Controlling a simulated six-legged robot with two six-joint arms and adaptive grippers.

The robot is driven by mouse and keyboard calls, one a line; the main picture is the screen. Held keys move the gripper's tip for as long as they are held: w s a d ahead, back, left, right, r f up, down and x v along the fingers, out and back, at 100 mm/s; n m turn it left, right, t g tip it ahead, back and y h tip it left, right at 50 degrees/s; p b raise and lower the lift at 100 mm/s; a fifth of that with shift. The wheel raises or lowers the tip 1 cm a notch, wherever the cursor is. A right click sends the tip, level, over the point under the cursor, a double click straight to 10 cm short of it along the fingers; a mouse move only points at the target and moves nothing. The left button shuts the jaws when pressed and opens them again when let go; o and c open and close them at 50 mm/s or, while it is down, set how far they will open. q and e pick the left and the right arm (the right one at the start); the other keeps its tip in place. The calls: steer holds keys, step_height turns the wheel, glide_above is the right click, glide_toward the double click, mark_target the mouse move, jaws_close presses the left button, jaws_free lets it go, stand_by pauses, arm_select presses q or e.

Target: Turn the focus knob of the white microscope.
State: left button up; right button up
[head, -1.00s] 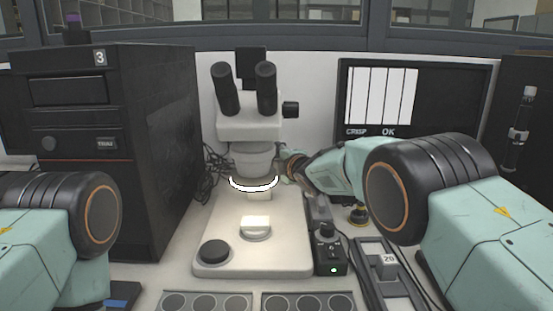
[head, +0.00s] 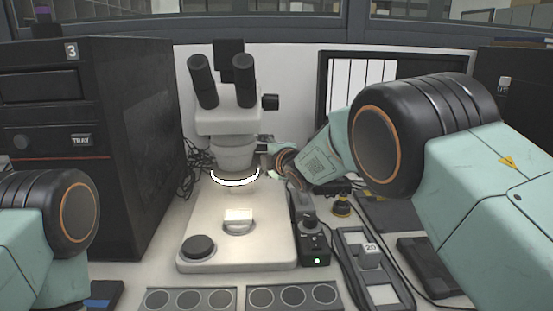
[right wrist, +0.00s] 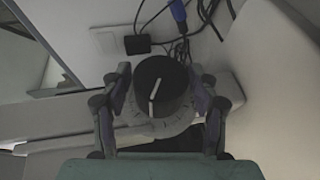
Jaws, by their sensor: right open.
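The white microscope (head: 236,215) stands upright in the middle of the bench, with black eyepieces and a lit ring under its head. In the right wrist view, a black round knob (right wrist: 161,90) with a white pointer line sits in front of a pale graduated dial (right wrist: 164,126). My right gripper (right wrist: 160,74) is open, with one finger on each side of this knob; I cannot tell whether they touch it. In the head view, my right gripper (head: 268,146) is small and partly hidden at the microscope's right side, and the knob is not clearly visible. My left gripper is out of view.
A black tower unit marked 3 (head: 150,150) stands left of the microscope. A small control box with a green light (head: 314,248) stands right of its base. A monitor (head: 425,66) is behind my right arm. Trays with round wells (head: 190,300) lie in front. Cables (right wrist: 205,14) hang behind the knob.

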steer(key=v, duration=0.8)
steer(key=shift+s, duration=0.15)
stand_by(1.4)
